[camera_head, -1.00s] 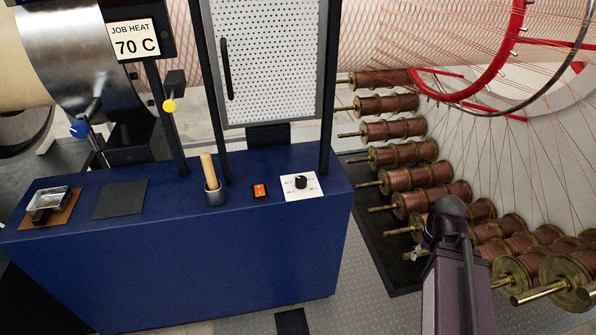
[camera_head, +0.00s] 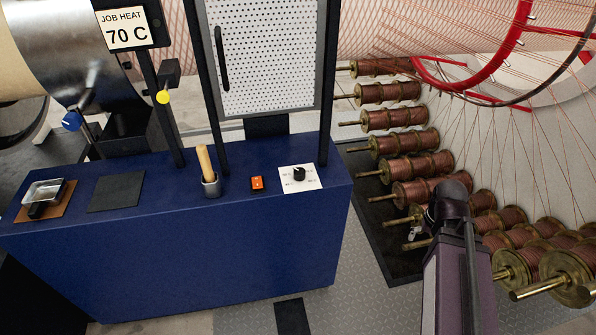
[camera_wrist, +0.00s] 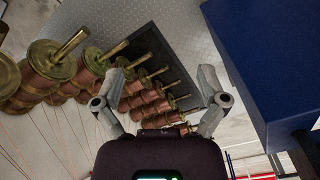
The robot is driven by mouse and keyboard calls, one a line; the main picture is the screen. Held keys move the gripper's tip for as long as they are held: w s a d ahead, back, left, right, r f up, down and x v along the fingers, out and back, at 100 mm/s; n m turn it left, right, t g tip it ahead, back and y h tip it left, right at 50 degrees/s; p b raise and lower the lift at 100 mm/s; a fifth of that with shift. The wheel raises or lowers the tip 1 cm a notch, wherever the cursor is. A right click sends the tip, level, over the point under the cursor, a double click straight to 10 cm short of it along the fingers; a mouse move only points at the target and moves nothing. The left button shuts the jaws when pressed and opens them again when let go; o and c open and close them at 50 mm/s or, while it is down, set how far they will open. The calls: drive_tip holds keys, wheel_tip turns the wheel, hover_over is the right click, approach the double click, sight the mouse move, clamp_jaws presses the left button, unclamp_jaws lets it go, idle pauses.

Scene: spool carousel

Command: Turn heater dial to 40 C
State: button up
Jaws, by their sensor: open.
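The heater dial (camera_head: 299,174) is a small black knob on a white square plate (camera_head: 312,184) with small marks around it, on top of the blue cabinet (camera_head: 180,245) near its right end. The marks are too small to read. The job heat sign (camera_head: 126,29) at the upper left reads 70 C. My gripper (camera_wrist: 160,80) is open and empty in the wrist view, its two fingers spread, with spools beyond them. In the head view my arm stands at the right, apart from the dial, and the fingers barely show.
A dark post rises behind the dial. Copper spools (camera_head: 400,142) on brass rods fill the right side. Grey floor lies between cabinet and spool tray.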

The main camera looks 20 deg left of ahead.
drive_tip(key=w+a+r+n+t+p, duration=0.1)
drive_tip(key=w+a+r+p, duration=0.2)
drive_tip(key=w+a, duration=0.4)
drive_tip(key=n+t+y+p, duration=0.2)
drive_tip(key=n+t+p, duration=0.1)
drive_tip(key=n+p, duration=0.25)
approach(300, 172)
wheel_tip(300, 172, up, 3)
drive_tip(key=shift+s+d+r+m+p, duration=0.2)
drive_tip(key=shift+s+d+m+p, duration=0.1)
drive_tip(key=shift+d+m+p, duration=0.05)
drive_tip(key=shift+f, duration=0.2)
drive_tip(key=b+x, duration=1.2)
drive_tip(key=x, duration=0.1)
drive_tip(key=shift+s+a+f+b, duration=0.1)
drive_tip(key=shift+a+f+b, duration=0.1)
drive_tip(key=shift+b, duration=0.2)
drive_tip(key=c, duration=1.1)
